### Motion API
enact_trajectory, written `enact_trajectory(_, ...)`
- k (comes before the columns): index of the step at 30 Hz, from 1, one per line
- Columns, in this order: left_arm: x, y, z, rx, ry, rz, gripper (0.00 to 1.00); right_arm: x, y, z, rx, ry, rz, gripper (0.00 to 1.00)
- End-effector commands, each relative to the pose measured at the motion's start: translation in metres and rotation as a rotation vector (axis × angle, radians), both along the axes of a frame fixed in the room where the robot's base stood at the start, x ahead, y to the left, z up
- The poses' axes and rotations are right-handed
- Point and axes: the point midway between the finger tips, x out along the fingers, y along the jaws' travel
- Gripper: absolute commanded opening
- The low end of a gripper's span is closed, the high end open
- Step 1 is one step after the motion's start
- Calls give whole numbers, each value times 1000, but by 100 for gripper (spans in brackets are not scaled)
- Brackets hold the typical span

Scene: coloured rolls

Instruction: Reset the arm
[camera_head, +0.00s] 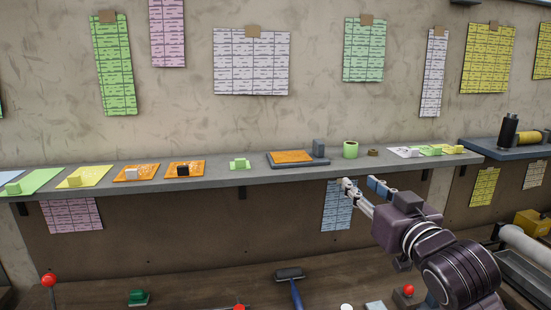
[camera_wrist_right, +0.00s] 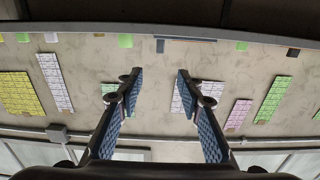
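My right gripper (camera_head: 362,186) is raised in front of the shelf's front edge, a little below the green roll. Its two blue-padded fingers stand apart with nothing between them. In the right wrist view the same gripper (camera_wrist_right: 158,85) is open and empty, with the papered wall and the shelf beyond it. My left gripper is in neither view.
A grey shelf (camera_head: 230,178) runs along the wall, with a green roll (camera_head: 350,150), a small brown roll (camera_head: 373,152), an orange pad on a dark tray (camera_head: 315,163) and several coloured sheets.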

Motion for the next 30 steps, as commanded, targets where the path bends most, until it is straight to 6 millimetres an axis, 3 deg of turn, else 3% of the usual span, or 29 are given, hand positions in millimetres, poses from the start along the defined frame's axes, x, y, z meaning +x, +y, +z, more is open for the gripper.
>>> enact_trajectory(11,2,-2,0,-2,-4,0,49,-17,0,-94,-35,178,-20,34)
enact_trajectory(17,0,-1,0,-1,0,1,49,-43,-2,-168,-65,329,-33,34)
enact_trajectory(20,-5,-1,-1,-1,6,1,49,-69,-3,-219,-86,440,-40,34)
enact_trajectory(23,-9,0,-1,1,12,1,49,-110,-6,-280,-116,583,-49,34)
enact_trajectory(27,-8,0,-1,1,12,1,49,-179,-10,-352,-160,786,-54,34)
enact_trajectory(30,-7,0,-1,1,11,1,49,-226,-14,-388,-186,909,-54,34)
